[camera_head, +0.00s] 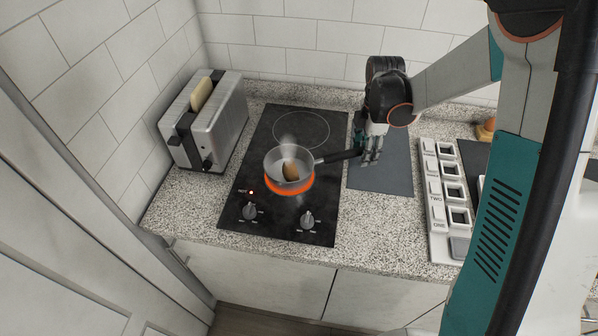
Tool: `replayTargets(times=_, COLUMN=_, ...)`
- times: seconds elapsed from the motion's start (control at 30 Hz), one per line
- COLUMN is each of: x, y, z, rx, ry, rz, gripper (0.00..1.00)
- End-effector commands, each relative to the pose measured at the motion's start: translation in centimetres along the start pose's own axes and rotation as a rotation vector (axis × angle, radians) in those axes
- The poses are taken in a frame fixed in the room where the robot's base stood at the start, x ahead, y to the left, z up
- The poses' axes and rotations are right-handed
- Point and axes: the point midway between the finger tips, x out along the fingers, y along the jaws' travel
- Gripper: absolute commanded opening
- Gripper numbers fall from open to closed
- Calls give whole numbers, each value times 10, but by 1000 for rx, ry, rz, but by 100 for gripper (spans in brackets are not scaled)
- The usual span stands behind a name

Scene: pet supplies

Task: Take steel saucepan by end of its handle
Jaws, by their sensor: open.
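The steel saucepan (273,165) sits on the front burner, which glows orange, of a black cooktop (262,210). A brown piece of food (291,172) lies in the pan and faint steam rises from it.
A steel toaster (213,130) with bread (201,94) stands left of the cooktop. A dark grey mat (381,180) lies under my gripper. A white rack with square slots (436,208) stands to the right. A tiled wall (290,50) closes the back.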

Motion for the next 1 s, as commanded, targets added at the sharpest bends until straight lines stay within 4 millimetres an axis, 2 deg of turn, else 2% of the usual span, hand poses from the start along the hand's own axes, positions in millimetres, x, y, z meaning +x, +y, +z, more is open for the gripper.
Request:
replayTargets(times=0.17, x=0, y=0, z=0, rx=0, ry=0, rz=0, gripper=46)
replayTargets(times=0.4, x=0, y=0, z=0, rx=0, ry=0, rz=0, gripper=0)
replayTargets(times=0.83, x=-1, y=0, z=0, rx=0, ry=1, rz=0, gripper=0)
replayTargets(times=1.0, x=-14, y=0, z=0, rx=0, ry=1, rz=0, gripper=0)
